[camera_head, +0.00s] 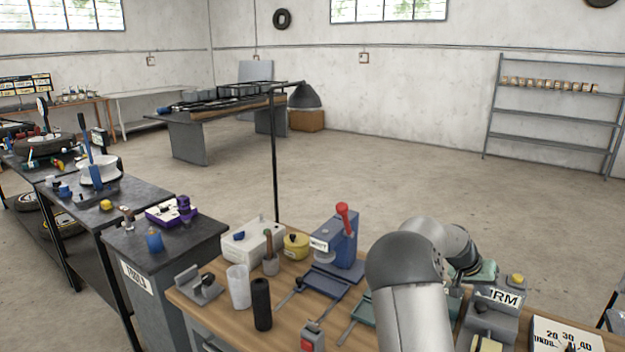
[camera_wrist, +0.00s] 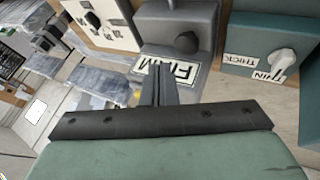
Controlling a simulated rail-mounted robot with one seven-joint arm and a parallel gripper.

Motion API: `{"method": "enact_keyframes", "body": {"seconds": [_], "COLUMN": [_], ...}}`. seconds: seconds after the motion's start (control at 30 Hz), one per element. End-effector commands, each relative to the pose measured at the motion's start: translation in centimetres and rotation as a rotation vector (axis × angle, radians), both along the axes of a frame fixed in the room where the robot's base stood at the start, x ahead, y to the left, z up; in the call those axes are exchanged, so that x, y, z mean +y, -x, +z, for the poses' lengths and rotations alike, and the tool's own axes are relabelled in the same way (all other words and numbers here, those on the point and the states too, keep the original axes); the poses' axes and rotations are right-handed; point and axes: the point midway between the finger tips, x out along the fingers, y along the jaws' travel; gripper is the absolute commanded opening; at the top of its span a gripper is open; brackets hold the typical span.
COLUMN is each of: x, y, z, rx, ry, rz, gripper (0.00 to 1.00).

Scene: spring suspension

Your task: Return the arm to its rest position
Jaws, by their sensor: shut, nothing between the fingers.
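My arm (camera_head: 420,285) reaches in from the bottom of the head view and bends to the right over the wooden workbench (camera_head: 195,308). My gripper's fingers (camera_wrist: 158,85) show in the wrist view, shut together with nothing between them. They are in front of a grey device (camera_wrist: 200,22) whose label ends in "IRM"; I cannot tell whether they touch it. This grey device also shows in the head view (camera_head: 490,328), just below my wrist. The fingertips are hidden in the head view.
A blue press with a red handle (camera_head: 338,240) stands left of my arm. A black cylinder (camera_head: 261,305) and a white cup (camera_head: 238,288) stand further left. A teal box with a "THICK/THIN" knob (camera_wrist: 262,48) is beside the grey device. Open floor lies behind the bench.

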Motion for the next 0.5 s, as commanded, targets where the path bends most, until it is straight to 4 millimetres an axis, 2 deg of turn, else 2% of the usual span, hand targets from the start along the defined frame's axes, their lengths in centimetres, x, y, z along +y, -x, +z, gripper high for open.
{"method": "enact_keyframes", "body": {"seconds": [0.03, 0.17, 0.27, 0.37, 0.4, 0.5], "x": [1.8, 8.4, 14.2, 19.8, 22.0, 27.0], "y": [1.6, 5.9, 9.5, 13.6, 15.4, 20.3], "z": [0.6, 1.3, 2.4, 3.7, 4.2, 5.2], "rx": [-0.007, 0.006, 0.025, 0.05, 0.063, 0.101], "ry": [-0.074, -0.273, -0.403, -0.503, -0.535, -0.59], "rz": [0.002, 0.06, 0.145, 0.253, 0.303, 0.429], "gripper": [0.0, 0.0, 0.0, 0.0, 0.0, 0.0]}}
